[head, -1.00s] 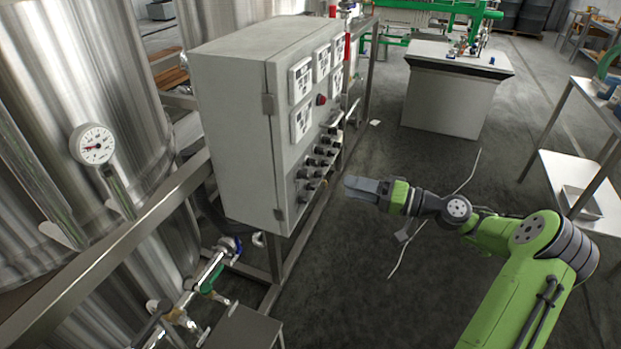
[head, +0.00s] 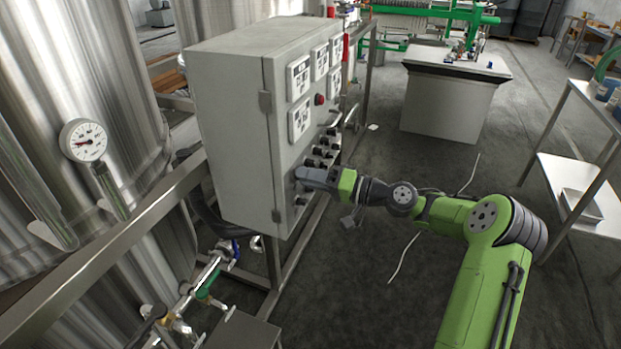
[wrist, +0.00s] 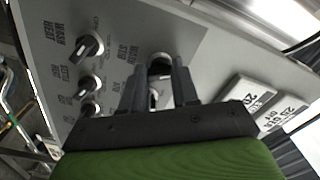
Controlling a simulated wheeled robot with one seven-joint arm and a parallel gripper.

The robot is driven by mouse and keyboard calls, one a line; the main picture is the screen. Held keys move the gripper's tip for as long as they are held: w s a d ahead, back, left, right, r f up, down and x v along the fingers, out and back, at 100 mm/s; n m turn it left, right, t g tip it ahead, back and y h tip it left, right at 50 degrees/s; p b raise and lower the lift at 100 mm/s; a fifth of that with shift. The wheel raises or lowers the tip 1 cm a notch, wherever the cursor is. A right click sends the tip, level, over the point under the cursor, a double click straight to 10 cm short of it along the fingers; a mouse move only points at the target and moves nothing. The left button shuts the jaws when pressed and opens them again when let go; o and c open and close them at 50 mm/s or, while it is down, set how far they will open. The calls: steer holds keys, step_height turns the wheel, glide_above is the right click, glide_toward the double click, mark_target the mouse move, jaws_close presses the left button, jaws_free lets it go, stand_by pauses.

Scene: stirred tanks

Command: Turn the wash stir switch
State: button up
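The grey control cabinet (head: 235,130) stands left of centre in the head view, with rows of black switches (head: 325,150) on its front. My gripper (head: 303,174) is at the lower switches, close against the panel, and hides some of them. In the wrist view my gripper (wrist: 162,78) has its two dark fingers apart. A black switch with a silver collar (wrist: 160,64) shows between and just beyond the fingertips, beside a label that seems to read wash stir. I cannot tell whether the fingers touch it. A wash heat switch (wrist: 88,47) is to its left.
Steel tanks (head: 60,60) and a pressure gauge (head: 83,140) stand left of the cabinet. A rail frame and valves (head: 205,285) are below it. The floor right of the cabinet is mostly free, with a cable (head: 405,257) lying on it.

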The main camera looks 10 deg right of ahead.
jaws_close()
steer(key=shift+r+m+p, duration=0.1)
steer(key=shift+m+p, duration=0.3)
steer(key=shift+p, duration=0.25)
steer(key=shift+m+p, duration=5.5)
steer(key=shift+p, duration=0.7)
steer(key=shift+f, duration=0.2)
steer(key=o, duration=0.6)
jaws_free()
